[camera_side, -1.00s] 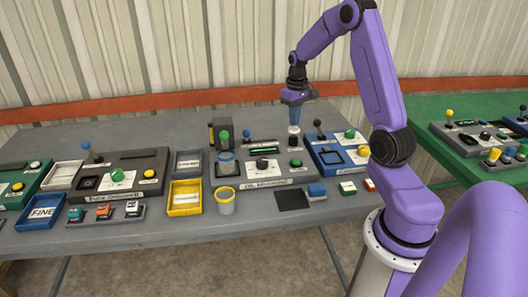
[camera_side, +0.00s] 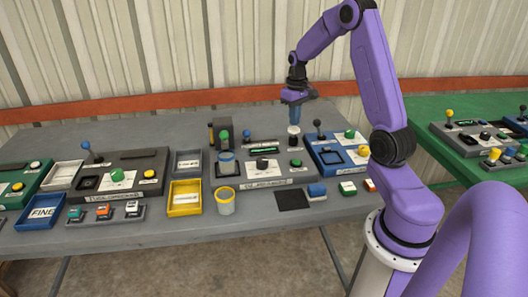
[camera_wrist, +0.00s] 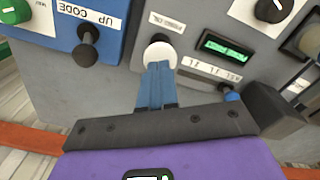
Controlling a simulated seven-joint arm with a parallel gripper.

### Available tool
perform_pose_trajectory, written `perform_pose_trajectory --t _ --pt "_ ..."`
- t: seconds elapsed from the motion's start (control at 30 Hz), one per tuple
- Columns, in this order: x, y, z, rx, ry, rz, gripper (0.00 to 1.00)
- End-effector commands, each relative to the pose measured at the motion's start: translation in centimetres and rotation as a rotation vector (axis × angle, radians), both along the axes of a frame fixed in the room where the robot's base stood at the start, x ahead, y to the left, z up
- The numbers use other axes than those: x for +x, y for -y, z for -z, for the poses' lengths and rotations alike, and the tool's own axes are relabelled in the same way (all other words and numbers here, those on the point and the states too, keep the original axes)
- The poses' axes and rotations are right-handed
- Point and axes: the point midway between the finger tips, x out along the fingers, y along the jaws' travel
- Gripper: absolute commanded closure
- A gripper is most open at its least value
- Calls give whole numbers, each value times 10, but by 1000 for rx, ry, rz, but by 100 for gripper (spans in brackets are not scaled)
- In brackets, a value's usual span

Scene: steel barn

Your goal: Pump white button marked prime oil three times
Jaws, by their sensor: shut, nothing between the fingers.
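The white button (camera_wrist: 158,52) is a round cap on the grey console (camera_wrist: 190,80), beside a small label that appears upside down in the wrist view. In the side view the white button (camera_side: 293,129) stands near the back right of the console (camera_side: 285,178). My gripper (camera_wrist: 156,68) has its blue fingers together and empty, with the tips at the near edge of the button. In the side view my gripper (camera_side: 293,118) points straight down just over the button. I cannot tell whether the tips touch it.
A green display (camera_wrist: 227,48) and a small blue knob (camera_wrist: 232,97) sit beside the button. A blue panel (camera_side: 340,155) with a black lever (camera_side: 318,128) stands close on the right. A yellow-rimmed cup (camera_side: 224,200) and a yellow tray (camera_side: 185,198) are at the front left.

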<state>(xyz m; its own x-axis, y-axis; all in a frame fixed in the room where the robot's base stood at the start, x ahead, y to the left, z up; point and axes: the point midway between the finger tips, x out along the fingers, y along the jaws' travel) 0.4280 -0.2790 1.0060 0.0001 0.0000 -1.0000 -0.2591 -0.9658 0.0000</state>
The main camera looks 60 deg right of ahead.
Motion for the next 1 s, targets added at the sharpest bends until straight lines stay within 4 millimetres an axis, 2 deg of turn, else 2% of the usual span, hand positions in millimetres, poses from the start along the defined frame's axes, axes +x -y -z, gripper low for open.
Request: perform_pose_trajectory --t 0.47,1.0 --pt "0 0 0 0 0 0 100" --pt "0 0 10 0 -1 0 100"
